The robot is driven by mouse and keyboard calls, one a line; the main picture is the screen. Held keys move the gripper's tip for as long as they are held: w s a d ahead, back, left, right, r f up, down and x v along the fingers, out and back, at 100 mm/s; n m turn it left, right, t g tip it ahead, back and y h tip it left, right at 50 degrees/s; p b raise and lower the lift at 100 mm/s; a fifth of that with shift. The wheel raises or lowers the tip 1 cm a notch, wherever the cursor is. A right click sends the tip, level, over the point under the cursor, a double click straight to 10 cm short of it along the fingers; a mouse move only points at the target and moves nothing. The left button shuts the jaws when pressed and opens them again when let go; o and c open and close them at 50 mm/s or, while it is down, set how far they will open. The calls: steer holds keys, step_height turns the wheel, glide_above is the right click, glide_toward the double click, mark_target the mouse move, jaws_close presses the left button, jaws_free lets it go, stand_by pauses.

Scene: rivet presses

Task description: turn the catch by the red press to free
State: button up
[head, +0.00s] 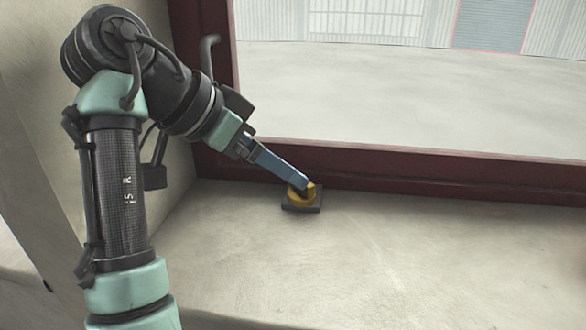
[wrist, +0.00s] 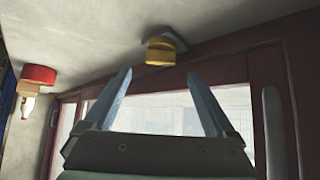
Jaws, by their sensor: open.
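The catch is a round yellow knob (head: 298,201) on a dark square base (head: 303,209), on the pale surface by the dark red frame. My gripper (head: 307,186) reaches down to it from the upper left, its blue fingers overlapping the knob's top. In the wrist view, my gripper (wrist: 158,75) is open and empty. The yellow knob (wrist: 160,52) shows between the lines of the fingers, just past their tips, with a gap on each side. I cannot tell which way the catch is turned. A red-topped thing (wrist: 38,75), possibly the red press, is at the far left.
The dark red window frame (head: 400,164) runs close behind the catch. The pale surface (head: 430,260) in front and to the right of the catch is clear. A pale wall (head: 40,90) stands at the left, behind my arm.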

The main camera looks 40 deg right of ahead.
mark_target(301, 196)
steer(key=p+x, duration=0.1)
steer(key=x, duration=0.3)
steer(key=shift+d+r+p, duration=0.1)
steer(key=shift+d+p, duration=0.05)
steer(key=shift+p, duration=0.15)
steer(key=shift+x, duration=0.75)
steer(key=c, duration=1.4)
steer(key=shift+n, duration=0.3)
steer(key=n+t, duration=0.1)
steer(key=n+t+b, duration=0.1)
steer(key=n+t, duration=0.1)
steer(key=shift+s, duration=0.2)
steer(key=shift+s+n+t+y, duration=0.1)
steer(key=shift+n+t+y, duration=0.45)
steer(key=shift+n+t, duration=0.55)
steer(key=shift+s+n+t+y, duration=0.1)
steer(key=shift+n+t+y, duration=0.5)
steer(key=shift+n, duration=0.9)
steer(key=o, duration=1.4)
